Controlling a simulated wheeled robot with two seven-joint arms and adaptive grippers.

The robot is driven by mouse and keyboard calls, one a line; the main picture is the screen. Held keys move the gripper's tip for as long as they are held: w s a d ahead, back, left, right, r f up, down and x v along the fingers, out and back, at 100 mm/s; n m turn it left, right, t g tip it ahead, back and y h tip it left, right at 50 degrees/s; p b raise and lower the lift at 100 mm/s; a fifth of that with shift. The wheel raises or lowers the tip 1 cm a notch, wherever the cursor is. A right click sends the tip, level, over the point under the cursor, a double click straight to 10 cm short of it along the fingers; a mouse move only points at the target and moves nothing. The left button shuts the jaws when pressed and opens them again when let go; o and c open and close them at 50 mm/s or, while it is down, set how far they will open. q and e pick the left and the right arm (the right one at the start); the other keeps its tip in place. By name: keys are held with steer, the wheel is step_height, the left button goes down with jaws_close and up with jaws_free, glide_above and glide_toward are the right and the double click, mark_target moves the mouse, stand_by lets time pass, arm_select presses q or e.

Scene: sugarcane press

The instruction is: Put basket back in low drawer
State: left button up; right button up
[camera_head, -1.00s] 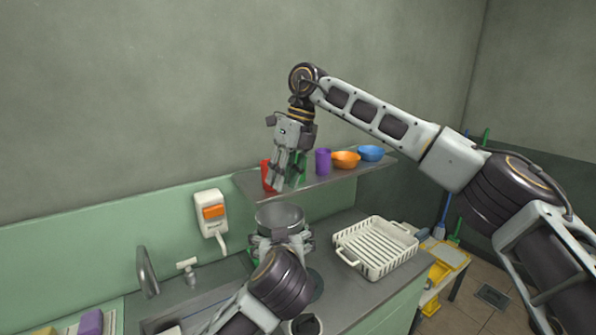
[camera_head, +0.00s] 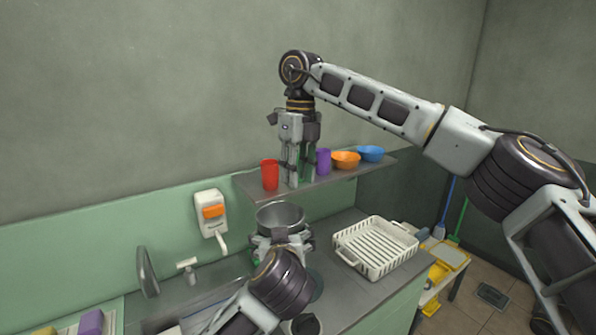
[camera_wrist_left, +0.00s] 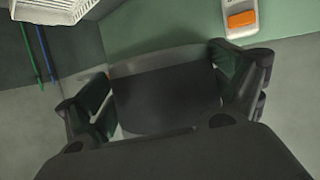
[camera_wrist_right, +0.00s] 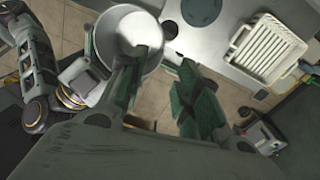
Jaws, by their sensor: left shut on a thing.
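A round grey metal pot-like vessel (camera_head: 281,216) is upright above the counter in the head view. My left gripper (camera_head: 279,238) is shut on it, and its wall (camera_wrist_left: 165,95) fills the space between the fingers in the left wrist view. The vessel's open top (camera_wrist_right: 128,38) shows in the right wrist view. My right gripper (camera_head: 297,182) points down in front of the shelf, with its fingers apart and nothing seen between them in the right wrist view (camera_wrist_right: 163,100). A white slatted basket (camera_head: 375,250) stands on the counter to the right. I see no drawer.
A wall shelf (camera_head: 345,173) holds a red cup (camera_head: 270,175), a purple cup (camera_head: 323,161), an orange bowl (camera_head: 345,159) and a blue bowl (camera_head: 371,153). A tap (camera_head: 147,272) and a dispenser (camera_head: 212,212) are at left. A yellow stand (camera_head: 443,262) is beyond the counter's right end.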

mark_target(296, 223)
steer(key=shift+s+a+f, duration=0.1)
steer(key=shift+f, duration=2.85)
steer(key=shift+s+a+f, duration=0.1)
steer(key=shift+f, duration=2.8)
jaws_close()
arm_select(q)
steer(key=o, duration=0.7)
steer(key=shift+v, duration=6)
steer(key=shift+f, duration=0.15)
